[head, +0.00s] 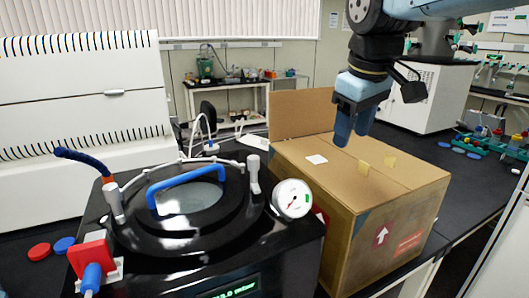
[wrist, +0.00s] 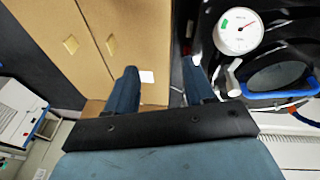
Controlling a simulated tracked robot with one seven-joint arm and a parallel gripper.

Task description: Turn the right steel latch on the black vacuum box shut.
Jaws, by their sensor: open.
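The black vacuum box (head: 190,262) stands at the front left in the head view, with a round lid and a blue handle (head: 185,180). The right steel latch (head: 253,174) is a pale bar at the right of the lid, pointing up in the head view. It also shows in the wrist view (wrist: 234,78), just right of the right finger. The left latch (head: 113,203) stands at the lid's left side. My gripper (head: 354,128) is open and empty, above the cardboard box, to the right of and higher than the right latch. It is apart from the latch.
The cardboard box (head: 400,190) stands close beside the vacuum box, below my gripper. A round gauge (head: 293,198) sits just right of the right latch. A red-and-blue fitting (head: 92,258) is at the front left corner. A white ribbed unit (head: 80,120) stands behind.

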